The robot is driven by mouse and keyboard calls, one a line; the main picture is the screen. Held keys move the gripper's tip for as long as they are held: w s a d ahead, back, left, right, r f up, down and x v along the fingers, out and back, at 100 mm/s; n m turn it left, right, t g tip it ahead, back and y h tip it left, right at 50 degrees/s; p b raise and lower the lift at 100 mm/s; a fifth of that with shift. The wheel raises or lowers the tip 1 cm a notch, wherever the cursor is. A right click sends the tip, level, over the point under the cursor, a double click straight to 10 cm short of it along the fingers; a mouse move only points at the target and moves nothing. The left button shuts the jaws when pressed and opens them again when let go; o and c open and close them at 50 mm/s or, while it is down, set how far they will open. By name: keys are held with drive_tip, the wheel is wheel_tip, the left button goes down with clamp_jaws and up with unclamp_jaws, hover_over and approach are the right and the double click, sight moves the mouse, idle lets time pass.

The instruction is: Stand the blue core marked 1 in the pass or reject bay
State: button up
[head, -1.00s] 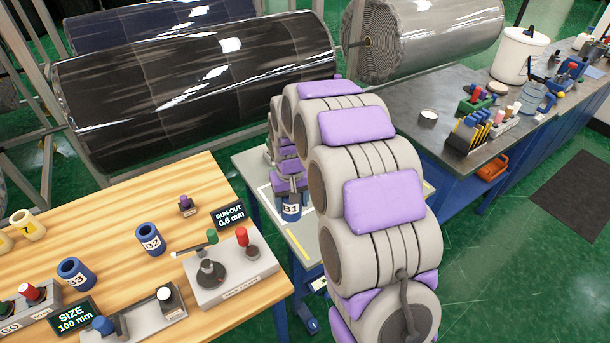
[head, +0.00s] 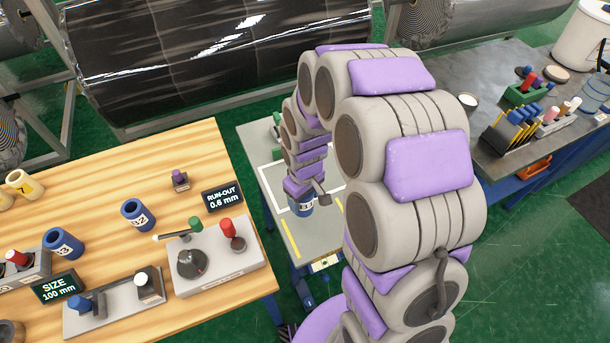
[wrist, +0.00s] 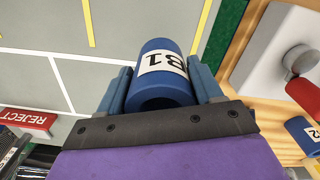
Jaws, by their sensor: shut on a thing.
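The blue core labelled B1 (head: 301,209) is in my gripper (head: 302,196), over the grey marked table (head: 290,235). In the wrist view the core (wrist: 158,82) sits between the two blue fingers of my gripper (wrist: 162,88), its open end facing the camera. A red REJECT sign (wrist: 27,121) stands at lower left of the wrist view, beside white lines on the grey top. I cannot tell which marked area is the pass bay. The core's far end is hidden, so I cannot tell whether it touches the table.
A dark bench (head: 495,100) with tools stands at right. Large wrapped rolls (head: 210,50) lie behind.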

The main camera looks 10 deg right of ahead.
drive_tip(key=shift+w+d+f, duration=0.15)
drive_tip(key=shift+w+d, duration=0.25)
drive_tip(key=shift+d, duration=0.15)
drive_tip(key=shift+w+d+f, duration=0.15)
drive_tip(key=shift+w+d, duration=0.2)
drive_tip(key=shift+d, duration=0.15)
drive_tip(key=w+d+b, duration=0.1)
drive_tip(key=w, duration=0.3)
drive_tip(key=w+d, duration=0.1)
drive_tip(key=w, duration=0.3)
drive_tip(key=w+d+f+b, duration=0.1)
drive_tip(key=w, duration=0.3)
drive_tip(key=shift+w+d+f+b, duration=0.1)
drive_tip(key=shift+w+d+b, duration=0.1)
drive_tip(key=shift+w+b, duration=0.15)
drive_tip(key=shift+w+a, duration=0.25)
drive_tip(key=shift+a, duration=0.1)
drive_tip(key=f, duration=0.2)
drive_tip(key=f+b, duration=0.1)
drive_tip(key=shift+a+f, duration=0.3)
drive_tip(key=shift+d, duration=0.55)
drive_tip(key=o, duration=1.5)
drive_tip(key=shift+a, duration=0.1)
drive_tip(key=shift+o, duration=0.8)
drive_tip(key=shift+a, duration=0.35)
